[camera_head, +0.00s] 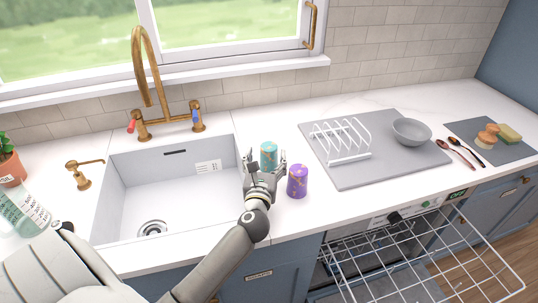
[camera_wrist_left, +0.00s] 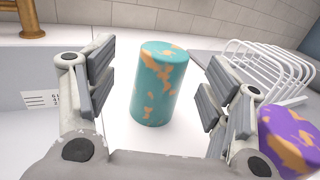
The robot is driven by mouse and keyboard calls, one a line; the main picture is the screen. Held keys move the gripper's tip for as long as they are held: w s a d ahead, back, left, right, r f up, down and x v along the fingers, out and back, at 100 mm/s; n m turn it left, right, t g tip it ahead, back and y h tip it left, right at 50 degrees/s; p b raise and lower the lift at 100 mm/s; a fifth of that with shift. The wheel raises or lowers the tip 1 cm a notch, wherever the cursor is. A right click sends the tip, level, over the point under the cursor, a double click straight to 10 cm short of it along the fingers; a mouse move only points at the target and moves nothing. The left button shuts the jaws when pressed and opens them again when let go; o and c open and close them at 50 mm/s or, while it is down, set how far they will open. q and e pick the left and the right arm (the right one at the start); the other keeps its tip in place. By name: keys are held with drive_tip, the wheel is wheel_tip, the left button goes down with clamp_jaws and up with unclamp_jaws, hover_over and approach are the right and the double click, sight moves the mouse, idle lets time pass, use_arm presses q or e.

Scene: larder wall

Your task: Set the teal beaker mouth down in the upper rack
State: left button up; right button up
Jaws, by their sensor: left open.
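The teal beaker (camera_head: 269,153) with orange patches stands on the white counter just right of the sink. In the left wrist view the teal beaker (camera_wrist_left: 160,84) shows a closed, flat top, with the jaws on either side of it. My left gripper (camera_head: 265,167) is open around or just in front of it, with gaps on both sides and nothing held. The pulled-out upper rack (camera_head: 420,262) is a white wire rack at the lower right, over the open dishwasher. My right gripper is not in view.
A purple beaker (camera_head: 297,181) stands close to the right of my left gripper. A grey mat (camera_head: 375,172) holds a white wire plate holder (camera_head: 342,140) and a grey bowl (camera_head: 411,132). The sink (camera_head: 170,190) lies to the left, with a brass tap (camera_head: 143,70) behind it.

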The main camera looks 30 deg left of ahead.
sight(269, 149)
use_arm(q)
drive_tip(key=x, duration=0.3)
drive_tip(key=shift+w+r+p, duration=0.1)
drive_tip(key=shift+w+p, duration=0.2)
drive_tip(key=shift+w, duration=0.1)
drive_tip(key=shift+w+a, duration=0.2)
drive_tip(key=shift+w, duration=0.3)
drive_tip(key=shift+s, duration=0.1)
drive_tip(key=c, duration=1.1)
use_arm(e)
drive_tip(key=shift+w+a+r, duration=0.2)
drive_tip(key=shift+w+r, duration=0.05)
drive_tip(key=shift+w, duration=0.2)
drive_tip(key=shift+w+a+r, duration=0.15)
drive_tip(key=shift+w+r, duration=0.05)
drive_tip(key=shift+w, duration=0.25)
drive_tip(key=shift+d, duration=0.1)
